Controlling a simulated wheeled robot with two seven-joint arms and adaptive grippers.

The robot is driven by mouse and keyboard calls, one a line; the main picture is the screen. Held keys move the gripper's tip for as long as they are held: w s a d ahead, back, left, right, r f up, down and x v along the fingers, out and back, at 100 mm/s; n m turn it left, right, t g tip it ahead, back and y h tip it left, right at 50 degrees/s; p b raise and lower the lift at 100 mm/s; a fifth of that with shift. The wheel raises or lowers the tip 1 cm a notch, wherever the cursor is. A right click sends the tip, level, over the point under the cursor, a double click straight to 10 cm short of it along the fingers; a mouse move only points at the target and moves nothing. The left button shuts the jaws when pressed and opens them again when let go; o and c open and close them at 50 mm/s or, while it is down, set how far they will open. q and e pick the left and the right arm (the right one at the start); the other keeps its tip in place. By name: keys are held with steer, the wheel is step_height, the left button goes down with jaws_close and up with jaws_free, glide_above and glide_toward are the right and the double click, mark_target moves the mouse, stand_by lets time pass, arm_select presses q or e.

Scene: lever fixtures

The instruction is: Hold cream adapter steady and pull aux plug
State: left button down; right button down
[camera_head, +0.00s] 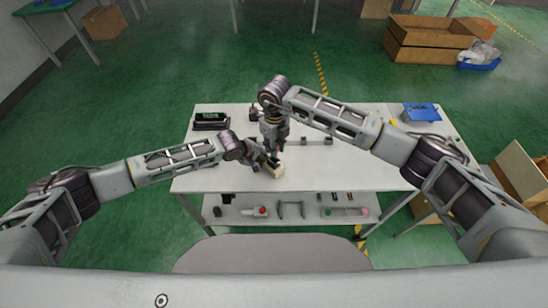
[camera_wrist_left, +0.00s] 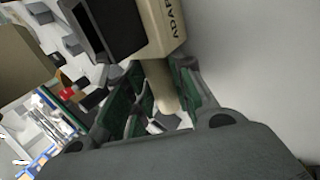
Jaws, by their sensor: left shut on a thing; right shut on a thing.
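The cream adapter (camera_head: 273,171) is near the front middle of the white table. In the left wrist view it is a cream block (camera_wrist_left: 162,28) with dark lettering, a dark face on its left and a narrow cream stem below. My left gripper (camera_head: 262,161) is shut on the adapter; in the left wrist view its green-padded fingers (camera_wrist_left: 160,100) flank the stem. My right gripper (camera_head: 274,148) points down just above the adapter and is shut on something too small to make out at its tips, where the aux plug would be. The plug itself is hidden.
The white table (camera_head: 350,176) has free room to the right. A black case (camera_head: 210,121) stands at its back left and a blue item (camera_head: 421,112) at its back right. Several small parts lie on the lower shelf (camera_head: 300,211). Cardboard boxes (camera_head: 430,38) stand behind.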

steer(key=shift+r, duration=0.1)
steer(key=shift+r, duration=0.9)
arm_select(q)
steer(key=c, duration=1.1)
jaws_free()
steer(key=shift+c, duration=0.2)
steer(key=v, duration=1.2)
steer(key=shift+f, duration=0.1)
